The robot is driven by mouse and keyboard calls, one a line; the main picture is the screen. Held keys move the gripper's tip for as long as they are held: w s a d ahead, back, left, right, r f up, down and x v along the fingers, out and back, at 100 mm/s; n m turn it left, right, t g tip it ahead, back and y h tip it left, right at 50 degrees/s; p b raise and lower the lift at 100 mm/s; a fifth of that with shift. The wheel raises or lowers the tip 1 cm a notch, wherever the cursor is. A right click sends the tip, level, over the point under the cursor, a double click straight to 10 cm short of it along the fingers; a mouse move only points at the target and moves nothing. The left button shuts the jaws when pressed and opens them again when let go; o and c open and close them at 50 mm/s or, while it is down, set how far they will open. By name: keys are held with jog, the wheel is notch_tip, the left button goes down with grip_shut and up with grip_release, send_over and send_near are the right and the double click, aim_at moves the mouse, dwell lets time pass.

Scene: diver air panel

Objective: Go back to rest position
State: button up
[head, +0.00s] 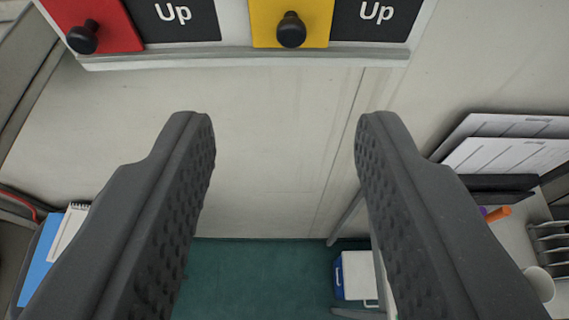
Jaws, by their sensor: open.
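My gripper (284,125) is open and empty, its two dark textured fingers wide apart in the lower half of the head view. A pale wall (280,170) shows between the fingers. Above the fingertips is the lower edge of a panel (240,58). It has a red plate with a black knob (83,37) at the left and a yellow plate with a black knob (292,30) near the middle. Two black labels reading "Up" stand beside the plates. The fingers appear clear of both knobs. The upper part of the panel is out of view.
At the right, a desk holds paper sheets (505,145), an orange object (499,214), a white cup (540,283) and a dark rack (552,245). A blue and white box (357,277) stands on the green floor (260,280). A blue folder (40,262) and notepad (70,228) lie at the left.

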jog(key=s+d+r+t, duration=0.1)
jog(key=s+d+r, duration=0.6)
jog(key=s+r, duration=0.3)
jog(key=shift+s+d+t, duration=0.25)
jog(key=shift+s+t, duration=0.15)
jog(key=shift+s, duration=0.3)
jog(key=shift+c, duration=0.5)
